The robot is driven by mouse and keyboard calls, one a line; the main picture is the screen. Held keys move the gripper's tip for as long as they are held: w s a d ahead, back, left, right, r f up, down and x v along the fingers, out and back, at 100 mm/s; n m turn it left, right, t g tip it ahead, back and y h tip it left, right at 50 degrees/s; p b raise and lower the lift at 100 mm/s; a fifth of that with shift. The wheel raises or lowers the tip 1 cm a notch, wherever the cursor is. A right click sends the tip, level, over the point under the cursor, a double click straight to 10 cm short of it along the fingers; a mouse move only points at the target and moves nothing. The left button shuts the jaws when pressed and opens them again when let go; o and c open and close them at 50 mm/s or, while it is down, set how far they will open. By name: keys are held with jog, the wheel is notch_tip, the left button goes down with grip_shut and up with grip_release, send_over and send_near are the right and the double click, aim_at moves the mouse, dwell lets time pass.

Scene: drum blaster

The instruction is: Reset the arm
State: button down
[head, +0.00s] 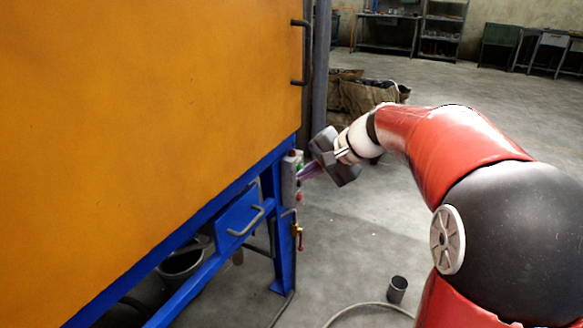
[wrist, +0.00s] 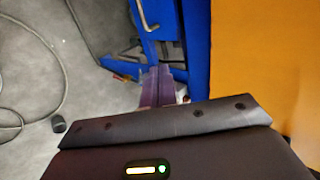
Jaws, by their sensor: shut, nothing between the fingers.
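My gripper (head: 305,174) is at the end of my red and white arm, in the middle of the head view. Its purple fingers are shut and hold nothing. The fingertips point at a grey control box (head: 290,180) with red and green buttons, on the blue frame of the drum blaster. I cannot tell whether they touch the box. In the wrist view the shut fingers (wrist: 155,88) show beyond the dark gripper body, which hides what lies below them. The orange body (head: 150,120) of the machine fills the left of the head view.
A blue drawer-like part with a bent handle (head: 248,222) sits under the orange body. A small dark cup (head: 397,289) and a hose (head: 350,308) lie on the floor. Sacks (head: 362,98) stand behind my gripper. The grey floor to the right is mostly open.

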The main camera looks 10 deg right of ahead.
jog(key=s+d+f+n+h, duration=0.1)
jog(key=s+f+n+h, duration=0.1)
jog(key=s, duration=0.7)
jog(key=s+d+f+n+h, duration=0.1)
jog(key=s+f+n+h, duration=0.1)
jog(key=s, duration=0.7)
jog(key=s+d+f+n+h, duration=0.1)
jog(key=s+f+n+h, duration=0.1)
jog(key=s, duration=0.6)
jog(key=shift+s+f+n+h, duration=0.25)
jog(key=shift+s+n+h, duration=0.15)
jog(key=shift+n+h, duration=0.3)
